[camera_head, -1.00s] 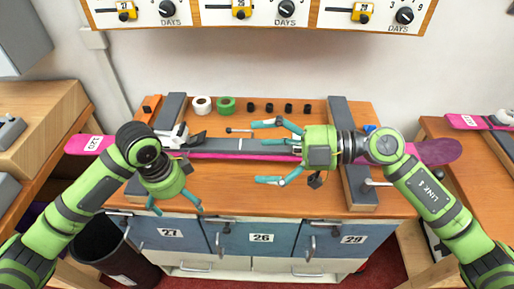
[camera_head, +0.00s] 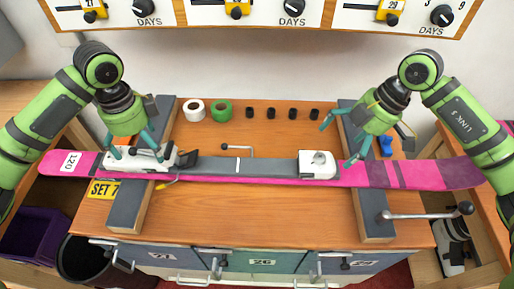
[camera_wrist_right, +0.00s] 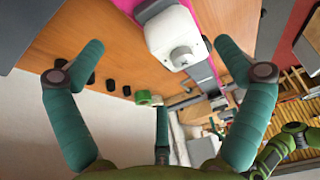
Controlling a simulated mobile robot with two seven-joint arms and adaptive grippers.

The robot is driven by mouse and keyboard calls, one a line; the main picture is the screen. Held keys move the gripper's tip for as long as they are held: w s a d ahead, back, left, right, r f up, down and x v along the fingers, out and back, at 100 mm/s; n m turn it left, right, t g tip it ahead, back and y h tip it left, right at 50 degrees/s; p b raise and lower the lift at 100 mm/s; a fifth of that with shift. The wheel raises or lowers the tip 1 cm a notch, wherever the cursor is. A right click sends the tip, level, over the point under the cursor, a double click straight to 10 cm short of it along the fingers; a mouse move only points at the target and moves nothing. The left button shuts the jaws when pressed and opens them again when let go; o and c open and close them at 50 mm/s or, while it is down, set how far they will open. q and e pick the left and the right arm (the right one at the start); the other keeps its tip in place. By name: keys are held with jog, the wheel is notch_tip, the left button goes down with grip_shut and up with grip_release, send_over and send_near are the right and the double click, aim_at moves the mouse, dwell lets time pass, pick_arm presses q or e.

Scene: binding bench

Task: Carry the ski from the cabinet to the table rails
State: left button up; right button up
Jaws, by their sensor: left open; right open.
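The pink ski (camera_head: 440,174) with a grey middle lies across the two grey-topped table rails, the left rail (camera_head: 127,212) and the right rail (camera_head: 375,213). It carries a white heel binding at left, a white toe piece (camera_head: 317,165) and a "120" label. My left gripper (camera_head: 138,156) is open, with its fingertips down at the heel binding; contact is unclear. My right gripper (camera_head: 337,147) is open and empty, just behind the ski near the right rail. In the right wrist view its spread fingers (camera_wrist_right: 160,45) hold nothing, with the toe piece (camera_wrist_right: 175,38) beyond them.
White and green tape rolls (camera_head: 222,109) and several small black pieces stand at the table's back. A crank handle (camera_head: 430,212) sticks out at front right. A yellow "SET 7" tag (camera_head: 104,189) shows beside the left rail. A dark bin (camera_head: 85,258) stands below left.

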aim_at(150, 160)
pick_arm(q)
jog(key=shift+w, duration=0.15)
pick_arm(e)
jog(key=shift+w, duration=0.2)
pick_arm(q)
jog(key=shift+s+r, duration=0.2)
jog(key=shift+s, duration=0.2)
pick_arm(e)
jog(key=shift+s+r, duration=0.15)
jog(key=shift+s, duration=0.25)
pick_arm(q)
jog(key=shift+s+f, duration=0.1)
pick_arm(e)
jog(key=shift+s, duration=0.1)
pick_arm(q)
jog(key=shift+w+f, duration=0.2)
jog(key=shift+f, duration=3.3)
pick_arm(e)
jog(key=shift+x, duration=3.55)
pick_arm(q)
jog(key=shift+c, duration=0.4)
pick_arm(e)
jog(key=shift+c, duration=0.4)
pick_arm(q)
jog(key=c, duration=1.5)
pick_arm(e)
jog(key=c, duration=1.4)
